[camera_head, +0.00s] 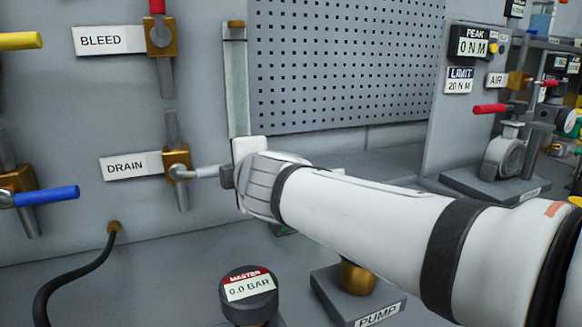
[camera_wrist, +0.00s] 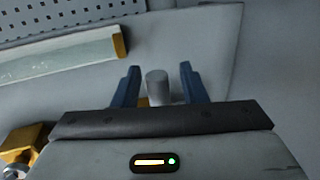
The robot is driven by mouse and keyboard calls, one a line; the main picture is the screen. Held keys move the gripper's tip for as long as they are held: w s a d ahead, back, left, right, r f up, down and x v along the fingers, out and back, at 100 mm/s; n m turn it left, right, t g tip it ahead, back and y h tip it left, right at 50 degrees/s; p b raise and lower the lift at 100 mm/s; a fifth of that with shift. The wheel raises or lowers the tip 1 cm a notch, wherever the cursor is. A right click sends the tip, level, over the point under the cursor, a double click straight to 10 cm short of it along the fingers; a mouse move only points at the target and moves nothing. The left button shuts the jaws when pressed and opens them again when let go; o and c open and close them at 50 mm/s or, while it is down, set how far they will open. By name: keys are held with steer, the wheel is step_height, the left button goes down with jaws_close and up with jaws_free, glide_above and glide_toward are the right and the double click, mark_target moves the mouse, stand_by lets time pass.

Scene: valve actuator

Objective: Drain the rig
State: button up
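The DRAIN valve (camera_head: 176,160) is a brass body on a vertical pipe, on the grey panel beside its DRAIN label (camera_head: 131,166). Its grey lever (camera_head: 205,172) points right, level, across the pipe. My gripper (camera_head: 228,176) is at the lever's outer end, which it partly hides. In the wrist view the round grey lever end (camera_wrist: 157,88) stands between the two blue fingers of my gripper (camera_wrist: 159,80). The fingers are open, with a gap on each side of the lever. The MASTER gauge (camera_head: 249,289) reads 0.0 BAR.
The BLEED valve (camera_head: 160,38) with a red lever is above. A blue lever (camera_head: 47,195) and a yellow lever (camera_head: 20,41) are at left. A black hose (camera_head: 75,270) runs below. The PUMP base (camera_head: 358,300) is under my arm. A tall clear tube (camera_head: 237,85) stands right of the valves.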

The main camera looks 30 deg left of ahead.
steer(key=shift+s+d+r, duration=0.2)
steer(key=shift+s+d, duration=0.05)
steer(key=shift+d, duration=0.05)
steer(key=p+v, duration=0.1)
steer(key=v, duration=0.6)
steer(key=shift+f, duration=0.15)
